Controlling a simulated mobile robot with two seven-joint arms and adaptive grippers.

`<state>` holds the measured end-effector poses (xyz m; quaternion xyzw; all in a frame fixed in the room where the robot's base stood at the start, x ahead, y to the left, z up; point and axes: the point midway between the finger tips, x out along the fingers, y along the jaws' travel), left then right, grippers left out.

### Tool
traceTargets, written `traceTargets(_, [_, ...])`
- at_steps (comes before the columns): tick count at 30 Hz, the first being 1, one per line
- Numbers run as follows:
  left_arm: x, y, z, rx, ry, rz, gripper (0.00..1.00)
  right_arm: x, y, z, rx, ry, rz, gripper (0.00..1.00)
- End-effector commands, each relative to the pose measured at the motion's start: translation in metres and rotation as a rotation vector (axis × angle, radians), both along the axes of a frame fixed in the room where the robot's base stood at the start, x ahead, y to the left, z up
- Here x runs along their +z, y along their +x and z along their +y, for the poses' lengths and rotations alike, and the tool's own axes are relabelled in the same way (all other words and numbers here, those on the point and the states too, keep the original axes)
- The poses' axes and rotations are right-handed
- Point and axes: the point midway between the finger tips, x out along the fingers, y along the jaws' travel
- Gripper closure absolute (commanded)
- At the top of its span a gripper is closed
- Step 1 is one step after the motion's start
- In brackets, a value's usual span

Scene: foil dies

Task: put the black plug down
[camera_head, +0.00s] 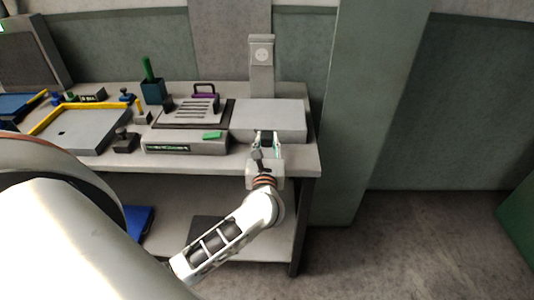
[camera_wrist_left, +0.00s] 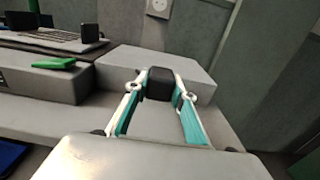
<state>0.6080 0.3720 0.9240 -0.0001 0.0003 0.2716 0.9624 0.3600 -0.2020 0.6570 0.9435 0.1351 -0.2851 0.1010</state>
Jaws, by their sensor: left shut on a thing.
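The black plug (camera_wrist_left: 160,84) is a dark block between the fingertips of my left gripper (camera_wrist_left: 162,94) in the left wrist view. The gripper is shut on it, with one finger on each side. In the head view my left gripper (camera_head: 267,143) is at the front of a light grey box (camera_head: 275,110) near the table's right end. The plug is small and dark there (camera_head: 266,133). I cannot tell whether the plug touches the box or table. My right gripper is not in view.
A wall socket (camera_head: 262,54) is on a grey post behind the box. Left of the box are a green piece (camera_head: 212,134) on a grey unit, a slotted plate (camera_head: 195,108) and a yellow-edged tray (camera_head: 82,130). A wide pillar (camera_head: 365,110) stands right of the table.

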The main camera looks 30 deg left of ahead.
Motion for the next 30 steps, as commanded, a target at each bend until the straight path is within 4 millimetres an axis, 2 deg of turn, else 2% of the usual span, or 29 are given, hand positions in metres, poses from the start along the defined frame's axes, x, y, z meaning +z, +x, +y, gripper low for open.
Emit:
traceTargets(10, [-0.042, 0.000, 0.000, 0.000, 0.001, 0.002, 1.00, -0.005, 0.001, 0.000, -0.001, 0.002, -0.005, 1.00])
traceTargets(20, [-0.044, 0.000, 0.000, 0.000, 0.000, 0.000, 1.00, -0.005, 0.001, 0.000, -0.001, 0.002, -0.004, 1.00])
traceTargets(30, [-0.053, 0.000, 0.000, 0.000, 0.000, 0.000, 1.00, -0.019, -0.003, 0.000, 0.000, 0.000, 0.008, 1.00])
